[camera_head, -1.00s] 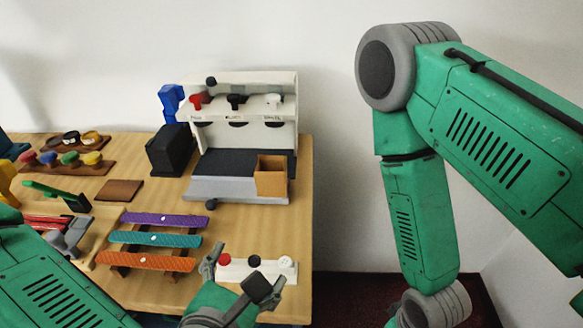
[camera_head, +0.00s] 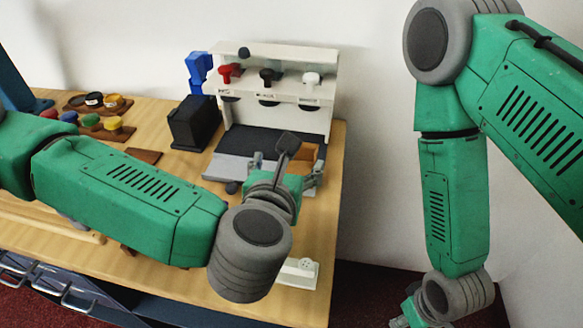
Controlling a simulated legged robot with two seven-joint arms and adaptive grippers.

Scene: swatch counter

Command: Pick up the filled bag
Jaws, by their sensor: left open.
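A tan, open-topped, box-like bag (camera_head: 307,153) stands at the right end of the grey base of the white dispenser. It is mostly hidden behind my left gripper, and I cannot see what it holds. My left gripper (camera_head: 287,164) is open in front of the bag, its fingers pointing toward the dispenser. Whether the fingers touch the bag or stand around it cannot be told. My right gripper (camera_head: 402,320) shows only in part at the bottom edge, beside the table, and its jaws are unclear.
The white dispenser (camera_head: 275,58) has red, black and white knobs. A black box (camera_head: 194,122) stands left of it. Racks with several coloured lids (camera_head: 100,127) lie at the far left. A white panel (camera_head: 305,270) is partly hidden by my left arm. The table's right edge is close to the bag.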

